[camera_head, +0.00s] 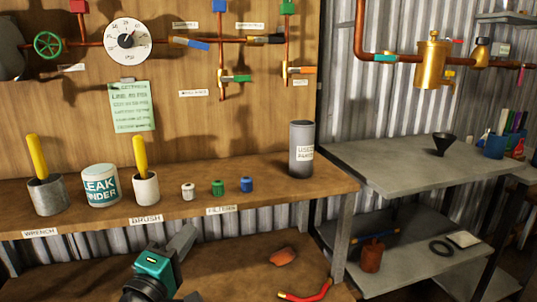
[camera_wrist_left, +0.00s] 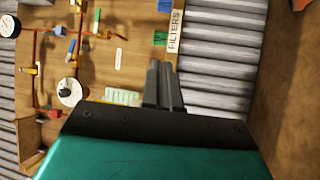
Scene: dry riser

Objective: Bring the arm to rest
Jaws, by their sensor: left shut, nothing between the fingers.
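My left gripper (camera_head: 186,236) shows at the bottom of the head view, in front of the wooden shelf and below its front edge. Its teal wrist body is at the lower left and its grey fingers point up and to the right. In the left wrist view the two fingers (camera_wrist_left: 163,84) lie close together, shut with nothing between them. The fingers look apart from the shelf and its items. My right gripper is in neither view.
The shelf holds a leak finder tub (camera_head: 100,186), two yellow-handled holders, small filters (camera_head: 218,187) and a grey cylinder (camera_head: 301,148). An orange rag-like item (camera_head: 284,256) and a red curved tool (camera_head: 305,293) lie on the lower shelf. A grey table (camera_head: 400,165) stands right.

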